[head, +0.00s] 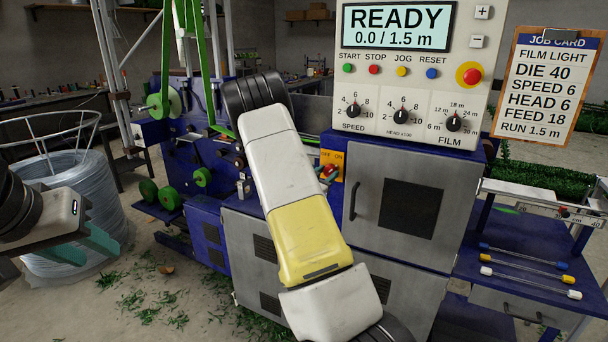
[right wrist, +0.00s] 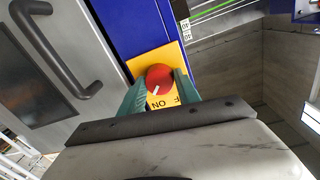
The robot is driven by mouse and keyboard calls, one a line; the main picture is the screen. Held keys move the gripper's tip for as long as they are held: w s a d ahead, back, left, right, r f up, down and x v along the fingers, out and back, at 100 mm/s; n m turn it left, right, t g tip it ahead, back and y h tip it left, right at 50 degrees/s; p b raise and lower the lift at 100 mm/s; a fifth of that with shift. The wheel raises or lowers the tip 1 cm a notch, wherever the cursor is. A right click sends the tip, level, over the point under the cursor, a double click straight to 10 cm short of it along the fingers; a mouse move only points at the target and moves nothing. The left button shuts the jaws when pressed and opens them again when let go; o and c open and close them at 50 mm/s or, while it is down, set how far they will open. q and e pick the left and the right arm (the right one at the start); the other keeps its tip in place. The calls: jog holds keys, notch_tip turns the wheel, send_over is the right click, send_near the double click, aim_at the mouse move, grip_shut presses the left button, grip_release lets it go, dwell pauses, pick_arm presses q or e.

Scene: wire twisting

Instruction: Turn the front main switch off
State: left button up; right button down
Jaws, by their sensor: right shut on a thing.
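The front main switch is a red knob (right wrist: 158,77) on a yellow plate (head: 337,158) on the blue cabinet front. My right gripper (right wrist: 160,88) is shut on the knob, a teal finger on either side. In the head view my right forearm stands left of the switch. My left gripper (head: 84,246) is open and empty at the left, in front of the wire coil (head: 75,190).
The control panel (head: 410,70) above shows READY, with coloured buttons and dials. A grey door with a dark handle (head: 353,201) stands right of and below the switch. A job card (head: 548,85) and a side table (head: 530,250) with several short rods are at the right.

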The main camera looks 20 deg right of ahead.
jog(key=shift+n, duration=0.3)
jog(key=n, duration=0.3)
jog(key=shift+f, duration=0.1)
jog(key=n, duration=0.5)
jog(key=shift+t, duration=0.3)
jog(key=n, duration=0.5)
jog(key=shift+t, duration=0.3)
jog(key=n, duration=0.5)
jog(key=shift+t, duration=0.3)
jog(key=shift+n, duration=0.3)
jog(key=c, duration=0.9)
grip_release()
jog(key=shift+o, duration=0.2)
